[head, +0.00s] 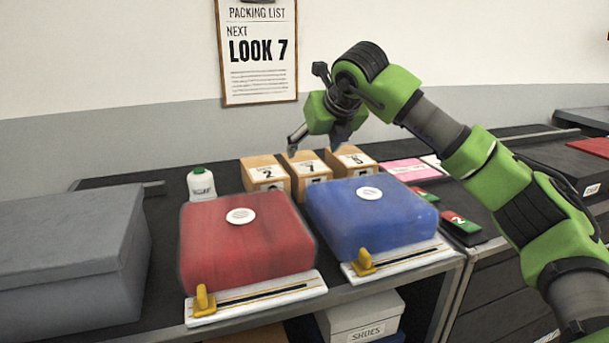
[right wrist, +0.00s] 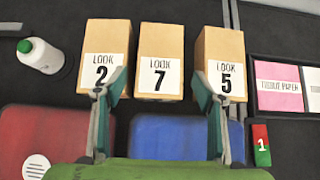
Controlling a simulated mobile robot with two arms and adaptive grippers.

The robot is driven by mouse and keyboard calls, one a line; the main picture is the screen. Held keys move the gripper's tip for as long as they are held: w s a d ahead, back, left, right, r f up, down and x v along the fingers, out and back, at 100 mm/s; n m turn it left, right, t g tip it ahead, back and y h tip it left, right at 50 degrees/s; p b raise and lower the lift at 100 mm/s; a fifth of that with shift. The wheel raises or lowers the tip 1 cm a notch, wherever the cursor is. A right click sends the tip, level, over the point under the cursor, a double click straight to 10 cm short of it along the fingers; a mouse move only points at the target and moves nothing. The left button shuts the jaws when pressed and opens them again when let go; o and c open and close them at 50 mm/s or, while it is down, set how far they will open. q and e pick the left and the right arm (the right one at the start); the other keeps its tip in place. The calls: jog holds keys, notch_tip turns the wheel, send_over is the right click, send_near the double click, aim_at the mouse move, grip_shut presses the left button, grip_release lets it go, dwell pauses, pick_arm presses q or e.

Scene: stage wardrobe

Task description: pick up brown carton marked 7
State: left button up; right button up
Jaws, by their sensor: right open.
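The brown carton marked 7 (head: 312,169) stands at the back of the dark counter, between two similar cartons. In the right wrist view the carton (right wrist: 160,50) shows its top and its white LOOK 7 label. My right gripper (head: 315,150) is open and empty, above and around the middle of the carton row in the head view. In the right wrist view its fingers lie on either side of the 7 label, the left one overlapping carton 2 and the right one near carton 5. I cannot tell its exact height. My left gripper is not in view.
Carton 2 (head: 265,174) and carton 5 (right wrist: 221,50) flank it closely. A white bottle (head: 201,184) stands left. Red (head: 245,250) and blue (head: 372,213) padded bundles lie in front. A pink tissue paper pack (right wrist: 278,85) lies right. A large grey box (head: 70,260) fills the left.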

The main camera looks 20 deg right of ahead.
aim_at(306, 162)
jog(key=x, duration=0.8)
jog(key=shift+s, duration=0.1)
jog(key=shift+d, duration=0.1)
jog(key=c, duration=1)
